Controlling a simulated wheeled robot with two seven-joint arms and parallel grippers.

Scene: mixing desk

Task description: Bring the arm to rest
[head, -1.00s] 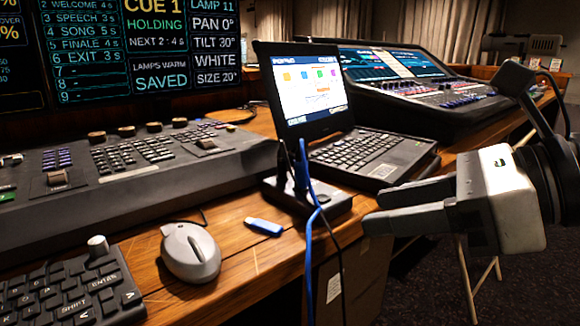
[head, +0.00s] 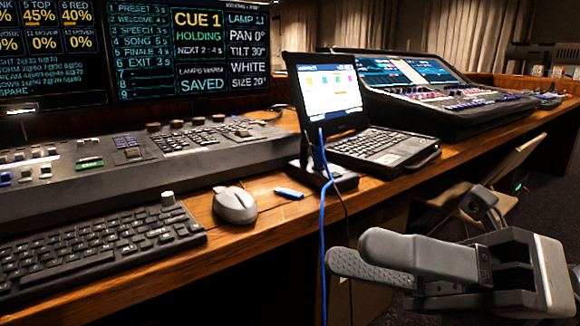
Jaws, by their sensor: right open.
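My right gripper (head: 345,255) shows at the lower right of the head view. Its two grey fingers point left, apart from each other, with nothing between them. It is in front of the desk's front edge, lower than the desktop and apart from it. The wooden desk (head: 270,215) runs from the lower left to the far right. My left gripper is out of the view.
A blue cable (head: 323,240) hangs over the desk edge close to the right fingertips. A laptop (head: 385,145), a mouse (head: 235,205), a blue USB stick (head: 289,193) and a keyboard (head: 90,245) lie on the desk. A folding chair (head: 500,170) stands behind the gripper.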

